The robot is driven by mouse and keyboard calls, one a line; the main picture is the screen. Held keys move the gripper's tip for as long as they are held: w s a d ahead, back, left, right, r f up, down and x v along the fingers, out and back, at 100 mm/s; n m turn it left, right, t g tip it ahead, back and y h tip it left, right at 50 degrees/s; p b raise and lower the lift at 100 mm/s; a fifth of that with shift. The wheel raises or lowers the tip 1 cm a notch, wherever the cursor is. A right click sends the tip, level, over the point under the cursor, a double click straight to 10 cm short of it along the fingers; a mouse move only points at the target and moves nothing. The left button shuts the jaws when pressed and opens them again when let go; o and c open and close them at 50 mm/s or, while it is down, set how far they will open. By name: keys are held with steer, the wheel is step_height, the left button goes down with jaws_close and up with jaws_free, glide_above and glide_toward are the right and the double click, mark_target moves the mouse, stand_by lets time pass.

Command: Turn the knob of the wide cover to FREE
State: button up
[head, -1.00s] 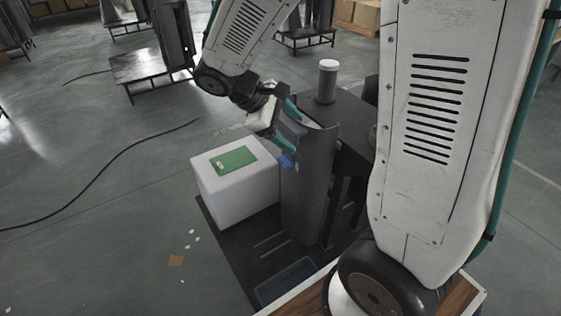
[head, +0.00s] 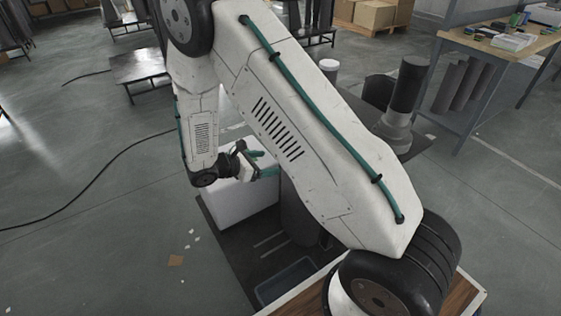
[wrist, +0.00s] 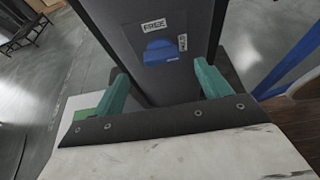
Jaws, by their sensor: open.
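The blue knob (wrist: 160,52) sits on the dark face of the cover (wrist: 205,30) in the wrist view. A FREE label (wrist: 153,25) is above it, and a second small label (wrist: 182,42), too small to read surely, is at its right. Which way the knob points is unclear. My gripper (wrist: 160,88) is open and empty; its two teal fingers are spread on either side below the knob, apart from it. In the head view my gripper (head: 262,163) is in front of the dark column cover (head: 298,218); my arm hides the knob and the cover's upper part there.
A white box (head: 235,205) stands directly left of the cover. A blue-grey bin (head: 287,282) lies on the dark base in front. A white-capped post (head: 328,70) rises behind. A workbench (head: 480,45) stands at the back right. The floor at left is mostly clear.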

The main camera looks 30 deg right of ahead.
steer(key=x, duration=0.6)
steer(key=shift+d, duration=0.3)
steer(key=shift+f, duration=0.15)
steer(key=c, duration=1)
